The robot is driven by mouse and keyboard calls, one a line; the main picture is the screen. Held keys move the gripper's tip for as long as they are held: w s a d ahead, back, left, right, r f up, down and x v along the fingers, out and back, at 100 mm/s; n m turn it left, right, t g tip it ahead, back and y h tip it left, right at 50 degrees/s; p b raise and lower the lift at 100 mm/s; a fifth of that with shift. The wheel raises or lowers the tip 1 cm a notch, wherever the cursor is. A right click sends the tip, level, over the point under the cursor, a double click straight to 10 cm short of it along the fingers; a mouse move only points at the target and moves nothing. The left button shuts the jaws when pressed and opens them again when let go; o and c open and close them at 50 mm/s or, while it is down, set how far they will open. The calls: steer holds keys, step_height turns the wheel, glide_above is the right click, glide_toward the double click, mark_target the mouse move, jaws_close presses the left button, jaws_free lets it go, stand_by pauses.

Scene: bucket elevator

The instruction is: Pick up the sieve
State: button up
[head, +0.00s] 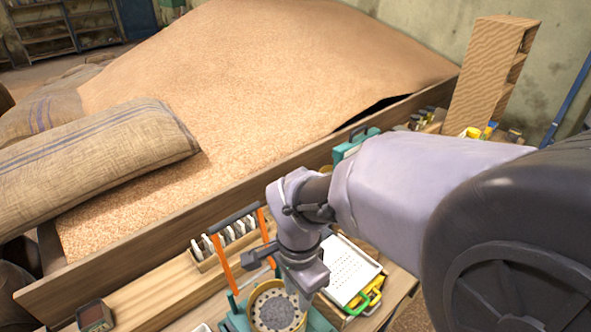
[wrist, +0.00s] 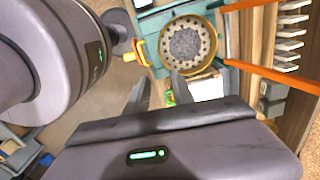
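A round, brass-rimmed pan with a ring of holes, which looks like the sieve (head: 273,309), sits on a teal stand with upright orange bars at the bottom of the head view. It also shows at the top of the wrist view (wrist: 187,43), seen from above, with a grey centre. My gripper (wrist: 158,88) is open and empty, its two dark fingers apart. One finger points toward the near rim of the sieve; whether it touches cannot be told. In the head view my gripper hangs just beside the sieve and hides part of its right side.
A white perforated sheet (head: 347,272) with green and yellow handles lies right of the stand. A rack of pale plates (head: 226,237) stands behind left. A wooden wall (head: 150,257) borders the grain heap (head: 240,80). A dark box (head: 95,316) sits at lower left.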

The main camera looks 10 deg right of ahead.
steer(key=b, duration=0.3)
glide_above(294, 330)
steer(key=f, duration=1.1)
steer(key=shift+s+f, duration=0.2)
steer(key=shift+f, duration=0.05)
steer(key=f, duration=0.4)
steer(key=f+b, duration=0.1)
steer(key=shift+w+f, duration=0.35)
steer(key=shift+f, duration=0.05)
steer(key=shift+s+r, duration=0.1)
jaws_close()
